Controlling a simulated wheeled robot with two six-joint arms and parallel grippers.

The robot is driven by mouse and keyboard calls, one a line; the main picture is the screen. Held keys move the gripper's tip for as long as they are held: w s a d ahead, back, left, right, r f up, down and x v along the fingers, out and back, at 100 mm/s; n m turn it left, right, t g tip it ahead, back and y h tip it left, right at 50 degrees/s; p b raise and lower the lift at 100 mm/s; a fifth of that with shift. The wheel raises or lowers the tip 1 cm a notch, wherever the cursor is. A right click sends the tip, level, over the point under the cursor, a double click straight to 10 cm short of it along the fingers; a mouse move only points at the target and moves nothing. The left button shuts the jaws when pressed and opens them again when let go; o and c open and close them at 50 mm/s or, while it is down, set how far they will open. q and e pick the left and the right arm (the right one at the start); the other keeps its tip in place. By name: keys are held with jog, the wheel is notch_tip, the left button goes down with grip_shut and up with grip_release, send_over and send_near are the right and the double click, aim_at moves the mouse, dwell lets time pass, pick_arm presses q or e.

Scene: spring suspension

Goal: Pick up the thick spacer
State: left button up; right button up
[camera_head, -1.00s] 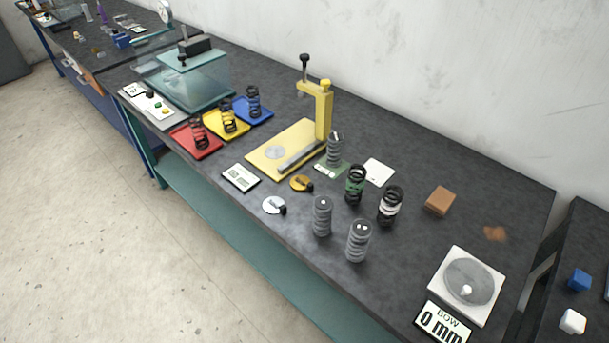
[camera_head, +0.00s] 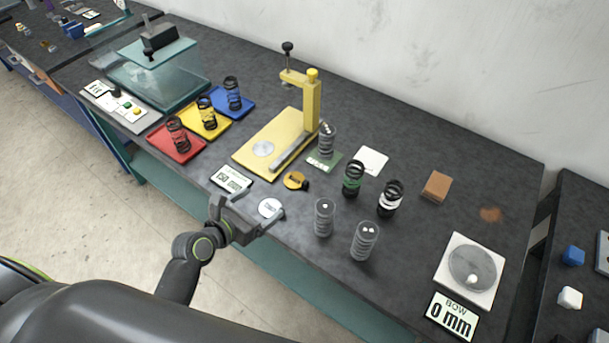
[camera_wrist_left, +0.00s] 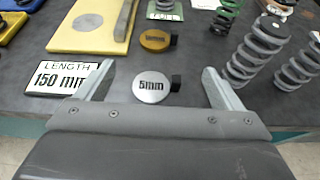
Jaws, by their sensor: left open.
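Two round spacers with small black tabs lie on the dark bench. The silver one (camera_head: 269,207) is marked 5mm and also shows in the left wrist view (camera_wrist_left: 151,88). The orange one (camera_head: 294,180) lies just behind it and also shows in the left wrist view (camera_wrist_left: 154,40); its marking is too small to read surely. My left gripper (camera_head: 265,204) is open and empty at the bench's front edge. In the left wrist view its fingers (camera_wrist_left: 158,70) stand on either side of the silver spacer, with a gap on each side. My right gripper is not in view.
A length display (camera_head: 231,179) reading 150 mm is left of the spacers. A yellow press stand (camera_head: 312,105) is behind. Grey springs (camera_head: 324,217) and other coil springs (camera_head: 390,198) stand to the right. A white gauge plate (camera_head: 470,270) is at far right.

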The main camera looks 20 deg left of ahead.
aim_at(298, 183)
pick_arm(q)
jog(key=shift+w+d+r, duration=0.1)
jog(key=shift+w+d, duration=0.1)
jog(key=shift+w, duration=0.1)
jog(key=b+x, duration=0.1)
jog(key=x, duration=1.6)
jog(key=shift+s, duration=0.1)
jog(key=shift+s, duration=0.2)
grip_shut()
